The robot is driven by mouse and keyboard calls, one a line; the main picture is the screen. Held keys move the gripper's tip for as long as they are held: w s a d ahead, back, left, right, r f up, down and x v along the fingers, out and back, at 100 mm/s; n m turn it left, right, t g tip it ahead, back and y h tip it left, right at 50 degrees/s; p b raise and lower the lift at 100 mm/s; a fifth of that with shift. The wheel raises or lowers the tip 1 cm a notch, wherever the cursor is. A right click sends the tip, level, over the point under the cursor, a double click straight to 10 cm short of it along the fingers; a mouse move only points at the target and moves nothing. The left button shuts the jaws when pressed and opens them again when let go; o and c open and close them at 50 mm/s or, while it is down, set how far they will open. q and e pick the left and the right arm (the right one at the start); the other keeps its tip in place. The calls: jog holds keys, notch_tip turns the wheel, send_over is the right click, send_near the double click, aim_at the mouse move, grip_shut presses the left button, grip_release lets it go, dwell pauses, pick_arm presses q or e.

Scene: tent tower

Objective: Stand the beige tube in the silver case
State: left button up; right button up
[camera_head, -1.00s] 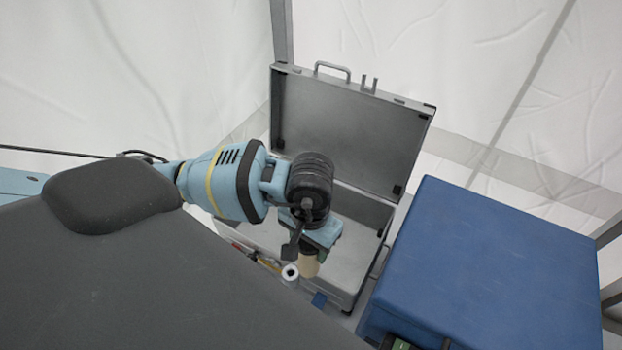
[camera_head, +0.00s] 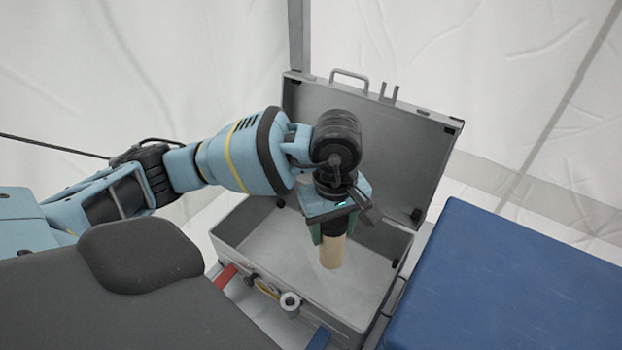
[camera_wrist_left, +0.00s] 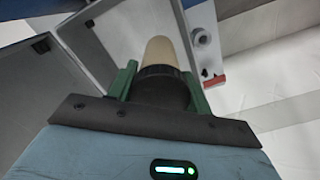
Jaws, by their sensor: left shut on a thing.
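The beige tube (camera_head: 331,252) hangs upright, with a dark collar at its upper end, between the green fingers of my left gripper (camera_head: 333,226). The left gripper is shut on it. The silver case (camera_head: 262,248) stands open with its lid up at the back. In the head view the tube is over the case's inside; whether its lower end touches the floor of the case, I cannot tell. The wrist view shows the tube (camera_wrist_left: 160,52) between both fingers, pointing away from the camera, with the case (camera_wrist_left: 112,32) beyond. My right gripper is not in view.
A blue box (camera_head: 500,285) stands close to the right of the case. A white roll (camera_head: 290,302) and a red item (camera_head: 227,275) are at the case's front edge. The raised lid (camera_head: 365,140) is close behind my gripper. The visible case floor is clear.

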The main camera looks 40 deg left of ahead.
pick_arm(q)
jog(key=n, duration=0.2)
jog(key=a+n, duration=0.1)
jog(key=n, duration=0.1)
jog(key=f+n+p, duration=0.1)
jog(key=n, duration=0.1)
jog(key=shift+w+a+n, duration=0.1)
jog(key=shift+a+n, duration=0.05)
jog(key=shift+n, duration=0.15)
jog(key=n, duration=0.3)
jog(key=shift+a+f+p, duration=0.3)
jog(key=shift+f+p, duration=0.05)
jog(key=s+a+f+n+b, duration=0.1)
jog(key=a+f+n+b, duration=0.1)
jog(key=f+n, duration=0.6)
jog(key=a+f+n+b, duration=0.2)
jog(key=f+n+b, duration=0.1)
jog(key=f+n, duration=0.55)
jog(key=w+a+f, duration=0.2)
jog(key=w+a, duration=0.1)
jog(key=a, duration=0.4)
jog(key=w+a+f+b, duration=0.1)
jog(key=w+a+f, duration=0.2)
jog(key=a, duration=0.5)
jog(key=shift+w+f+m, duration=0.15)
jog(key=shift+w+m, duration=0.1)
jog(key=shift+m, duration=0.1)
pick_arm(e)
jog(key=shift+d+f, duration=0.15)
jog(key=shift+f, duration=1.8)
